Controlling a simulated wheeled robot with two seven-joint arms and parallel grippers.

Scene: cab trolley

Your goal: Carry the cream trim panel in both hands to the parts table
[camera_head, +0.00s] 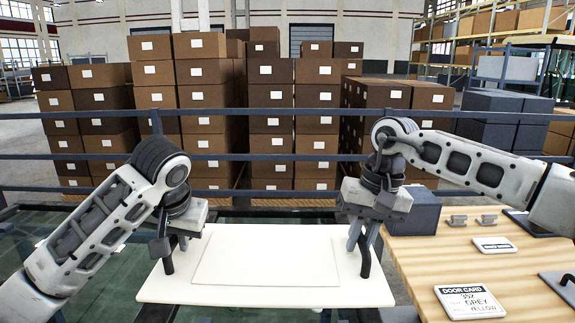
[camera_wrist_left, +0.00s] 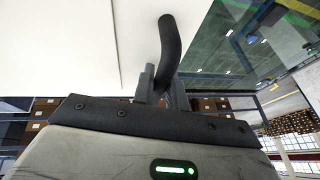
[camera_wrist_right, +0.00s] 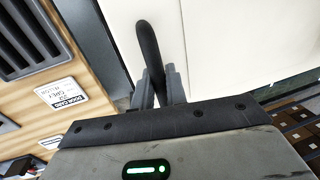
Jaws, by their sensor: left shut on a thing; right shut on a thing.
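The cream trim panel (camera_head: 265,262) lies flat and level in front of me in the head view, with a dark handle near each side. My left gripper (camera_head: 170,244) is shut on the panel's left handle (camera_wrist_left: 168,50). My right gripper (camera_head: 362,238) is shut on the panel's right handle (camera_wrist_right: 148,50). The parts table (camera_head: 425,258) has a light wooden top and stands at the right. The panel's right end is beside the table's left edge; I cannot tell whether they touch.
On the table are a door card (camera_head: 470,301) reading grey and yellow, another card (camera_head: 494,245), a dark box (camera_head: 415,212) and small grey parts (camera_head: 472,219). A dark rail (camera_head: 270,157) runs behind the panel, with stacked cartons (camera_head: 205,100) beyond. A glass surface (camera_head: 110,270) shows at left.

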